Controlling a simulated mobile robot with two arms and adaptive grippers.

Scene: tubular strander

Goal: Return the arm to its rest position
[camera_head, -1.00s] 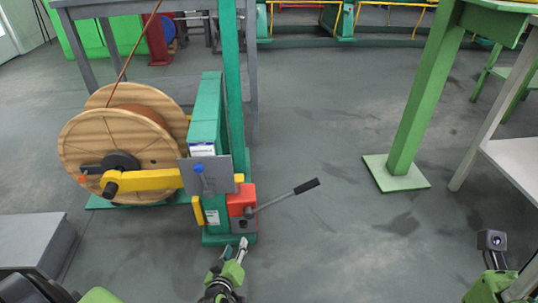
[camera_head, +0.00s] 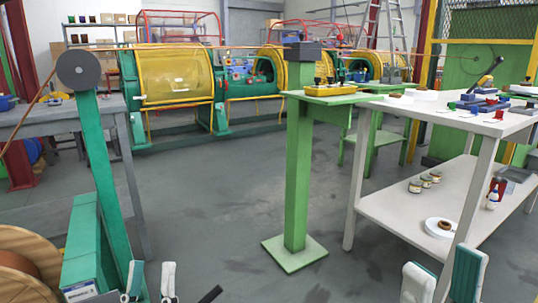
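My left gripper (camera_head: 151,280) stands at the bottom edge, left of centre, in the head view. Its two pale fingers point up and are apart, with nothing between them. It is in front of the teal stand's base (camera_head: 90,245). My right gripper (camera_head: 442,276) is at the bottom right, its white and teal fingers pointing up, wide apart and empty. It appears in front of the white shelf table (camera_head: 375,212). The arms behind both grippers are cut off by the picture edge.
A wooden cable reel (camera_head: 25,262) is at the lower left, with a black lever handle (camera_head: 210,294) near the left gripper. A green post (camera_head: 299,175) stands in the middle. Yellow-covered strander machines (camera_head: 172,75) are behind. Grey floor between is clear.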

